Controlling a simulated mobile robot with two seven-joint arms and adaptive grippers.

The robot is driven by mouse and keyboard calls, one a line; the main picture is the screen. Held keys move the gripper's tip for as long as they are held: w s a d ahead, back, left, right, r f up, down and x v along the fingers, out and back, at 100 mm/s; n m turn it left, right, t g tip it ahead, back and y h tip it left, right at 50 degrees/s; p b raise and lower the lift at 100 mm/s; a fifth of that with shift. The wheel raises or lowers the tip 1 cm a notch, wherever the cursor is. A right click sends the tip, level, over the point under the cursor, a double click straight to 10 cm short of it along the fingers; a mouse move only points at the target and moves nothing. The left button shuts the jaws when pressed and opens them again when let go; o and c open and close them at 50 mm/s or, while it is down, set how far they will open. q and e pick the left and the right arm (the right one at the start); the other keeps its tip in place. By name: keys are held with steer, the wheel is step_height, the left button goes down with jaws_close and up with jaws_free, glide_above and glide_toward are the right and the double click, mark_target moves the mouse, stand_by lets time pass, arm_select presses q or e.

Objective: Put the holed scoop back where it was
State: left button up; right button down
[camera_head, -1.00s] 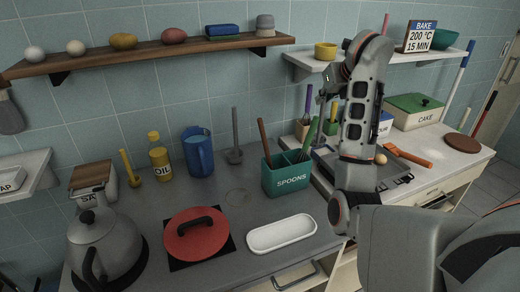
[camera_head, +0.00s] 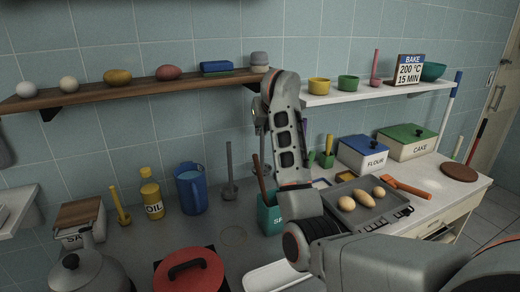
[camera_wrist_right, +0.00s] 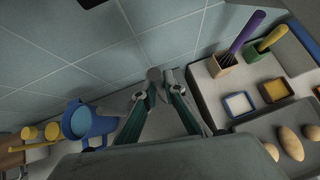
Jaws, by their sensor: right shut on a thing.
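My right gripper (camera_wrist_right: 163,80) is shut, its fingertips close together in the wrist view. The holed scoop is most likely what it grips, but I cannot make out its shape there. In the head view my arm hides most of the gripper and what it holds. The gripper is raised near the wall, above the teal spoon pot (camera_head: 268,216), which is partly hidden by my arm. A brown handle (camera_head: 259,172) stands up from the pot. A grey long-handled ladle (camera_head: 229,172) stands left of it by the wall. My left gripper is out of view.
A blue jug (camera_head: 190,188) and an oil bottle (camera_head: 152,196) stand left of the ladle. A faint ring (camera_head: 233,236) marks clear counter in front of it. A red lid (camera_head: 190,274) is nearer. A wooden shelf (camera_head: 140,86) hangs above.

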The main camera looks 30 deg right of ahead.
mark_target(261, 148)
steer(key=shift+w+a+f, duration=0.15)
steer(key=shift+f, duration=1.65)
steer(key=shift+w+a+f, duration=0.1)
steer(key=shift+f, duration=1.65)
steer(key=c, duration=2.1)
jaws_free()
steer(key=shift+c, duration=0.2)
steer(key=p+v, duration=0.1)
steer(key=v, duration=1.1)
